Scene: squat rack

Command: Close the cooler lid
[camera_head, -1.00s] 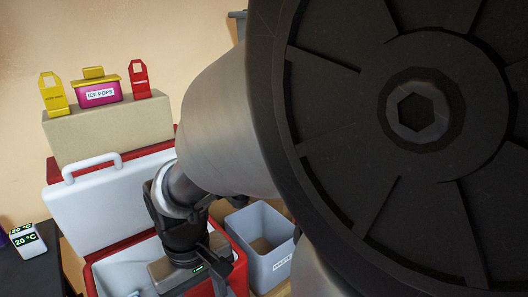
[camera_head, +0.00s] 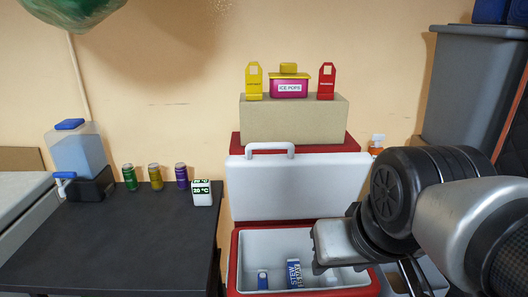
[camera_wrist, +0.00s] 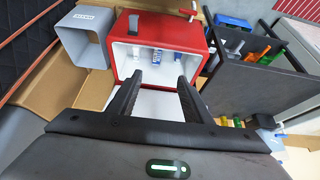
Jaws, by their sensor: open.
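The red cooler (camera_head: 234,262) stands in the middle of the camera_head view, with a white interior holding a blue-and-white carton (camera_head: 293,272) and a small blue item. Its white lid (camera_head: 285,195) is open and stands roughly upright behind the opening, with a handle (camera_head: 270,146) on its top edge. In the wrist view the cooler (camera_wrist: 195,32) lies beyond my fingertips, with a white surface, seemingly the lid (camera_wrist: 157,104), between and below the fingers. My gripper (camera_wrist: 158,80) is open and empty. In the camera_head view my arm reaches in at the right of the cooler; the fingertips are not clear there.
A tan block (camera_head: 290,120) bearing an ice pops box (camera_head: 289,87) and two tags stands behind the lid. A grey bin (camera_wrist: 83,40) stands beside the cooler.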

